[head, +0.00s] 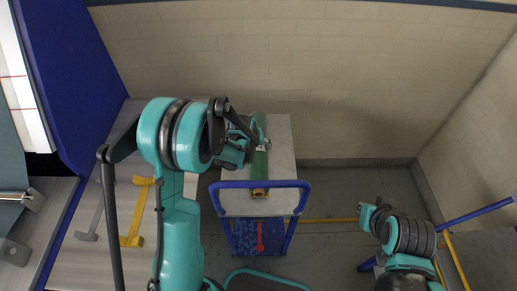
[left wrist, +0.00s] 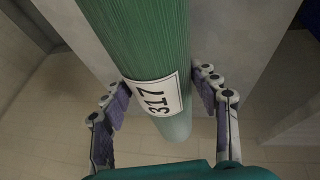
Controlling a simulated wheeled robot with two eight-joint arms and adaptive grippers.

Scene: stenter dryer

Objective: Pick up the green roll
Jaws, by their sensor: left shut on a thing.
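The green roll (head: 261,165) lies lengthwise on the grey top of a cart, partly hidden in the head view by my left gripper (head: 256,134). Its tan core end shows at the near side. In the left wrist view the green roll (left wrist: 133,38) runs between the two fingers of my left gripper (left wrist: 160,92). A white label reading 317 is on it, and its end past the label is paler green. My left gripper is shut on the roll.
The cart (head: 283,145) has a blue handle frame (head: 232,184) at its near end. A grey table (head: 95,258) with yellow (head: 133,240) and grey parts stands at the left. A brick wall is close behind. Open floor (head: 335,190) lies right of the cart.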

